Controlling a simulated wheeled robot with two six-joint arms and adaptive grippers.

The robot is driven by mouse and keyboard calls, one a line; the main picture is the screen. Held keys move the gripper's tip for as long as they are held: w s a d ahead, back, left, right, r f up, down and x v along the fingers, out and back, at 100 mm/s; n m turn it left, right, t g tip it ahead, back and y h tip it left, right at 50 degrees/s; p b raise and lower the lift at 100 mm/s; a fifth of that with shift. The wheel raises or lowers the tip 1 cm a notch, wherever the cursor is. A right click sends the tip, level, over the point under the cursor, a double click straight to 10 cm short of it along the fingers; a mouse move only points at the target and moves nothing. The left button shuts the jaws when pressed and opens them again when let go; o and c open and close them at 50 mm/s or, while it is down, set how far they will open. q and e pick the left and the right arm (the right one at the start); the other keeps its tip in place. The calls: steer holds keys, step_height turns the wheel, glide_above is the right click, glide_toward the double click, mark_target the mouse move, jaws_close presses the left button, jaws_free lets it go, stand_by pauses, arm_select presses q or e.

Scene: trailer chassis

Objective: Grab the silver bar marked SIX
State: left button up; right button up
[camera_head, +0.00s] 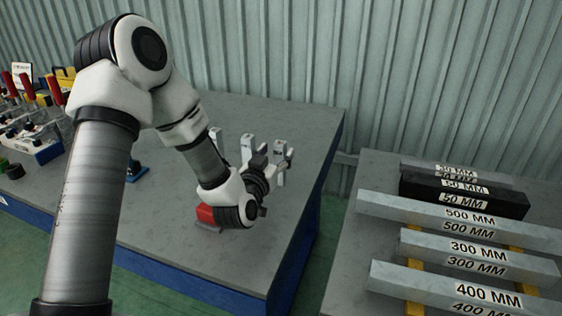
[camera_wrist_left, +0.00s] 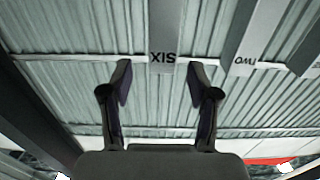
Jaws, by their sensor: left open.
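The silver bar marked SIX (camera_wrist_left: 165,28) shows in the left wrist view, with its lettering upside down, at the top middle. A second silver bar, marked TWO (camera_wrist_left: 255,38), is to its right. In the head view several short pale bars (camera_head: 247,148) stand upright on the grey table; their marks are too small to read there. My left gripper (camera_wrist_left: 160,78) is open, its two fingertips on either side of the lower end of the SIX bar in the picture. I cannot tell the depth gap. In the head view my left gripper (camera_head: 280,165) is beside the bars.
The grey table with blue sides (camera_head: 310,125) carries a red object (camera_head: 206,215) under my left wrist. Clamps with red handles (camera_head: 57,90) stand at the far left. A second table (camera_head: 345,250) at right holds long bars marked in MM. A corrugated wall is behind.

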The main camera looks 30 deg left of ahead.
mark_target(278, 148)
arm_select(q)
steer(key=x, duration=0.4)
steer(key=shift+a, duration=0.15)
steer(key=shift+r, duration=0.1)
jaws_close()
